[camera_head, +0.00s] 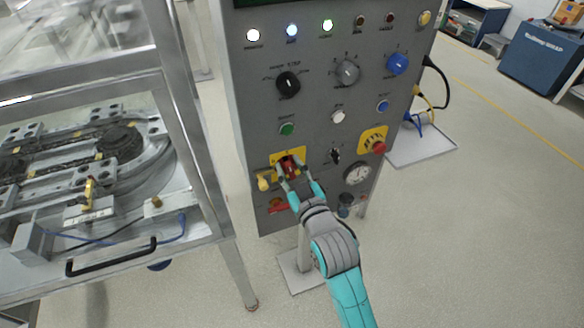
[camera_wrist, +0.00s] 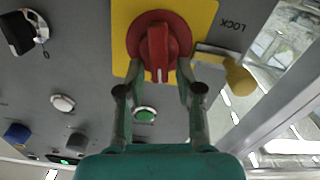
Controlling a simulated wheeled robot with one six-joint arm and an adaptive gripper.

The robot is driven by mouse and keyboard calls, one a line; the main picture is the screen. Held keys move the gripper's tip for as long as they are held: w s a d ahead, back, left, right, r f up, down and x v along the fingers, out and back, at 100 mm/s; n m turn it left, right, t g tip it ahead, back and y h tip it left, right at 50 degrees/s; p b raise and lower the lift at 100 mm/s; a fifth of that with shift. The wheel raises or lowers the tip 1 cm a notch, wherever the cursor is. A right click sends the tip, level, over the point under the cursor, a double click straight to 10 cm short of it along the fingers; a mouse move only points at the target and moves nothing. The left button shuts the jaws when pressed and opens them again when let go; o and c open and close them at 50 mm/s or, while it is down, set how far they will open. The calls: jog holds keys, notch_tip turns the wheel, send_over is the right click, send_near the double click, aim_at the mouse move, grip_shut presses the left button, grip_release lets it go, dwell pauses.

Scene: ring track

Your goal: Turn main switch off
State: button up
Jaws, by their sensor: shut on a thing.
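The main switch (camera_head: 290,165) is a red rotary knob on a yellow plate, low on the left of the grey control panel. It also shows in the wrist view (camera_wrist: 158,40), its raised red grip standing vertical with a white mark at its lower end. My gripper (camera_head: 291,172) is at the knob, one finger on each side of the red grip. In the wrist view, my gripper (camera_wrist: 158,75) has its fingertips closed in on the grip's sides. The fingers hide part of the knob in the head view.
A yellow padlock-like part (camera_head: 264,182) hangs just left of the switch. A red emergency button (camera_head: 379,147) and a gauge (camera_head: 357,173) are to the right. A green button (camera_head: 287,129) is above. A framed machine (camera_head: 160,200) stands close on the left.

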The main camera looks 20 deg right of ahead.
jog(key=n, duration=0.3)
jog(key=shift+a+f+n, duration=0.25)
jog(key=shift+a+n, duration=0.05)
jog(key=n, duration=0.3)
jog(key=shift+a+f+n, duration=0.25)
jog(key=shift+n, duration=0.05)
jog(key=n, duration=0.4)
jog(key=shift+a+f+n, duration=0.2)
jog(key=shift+f+n, duration=0.1)
jog(key=shift+f, duration=0.05)
grip_shut()
jog(key=shift+f+n, duration=0.15)
jog(key=shift+n, duration=0.7)
jog(key=shift+f+n, duration=0.15)
jog(key=shift+n, duration=0.7)
jog(key=o, duration=0.8)
grip_release()
jog(key=shift+s, duration=0.15)
jog(key=s, duration=1.1)
jog(key=shift+s, duration=0.35)
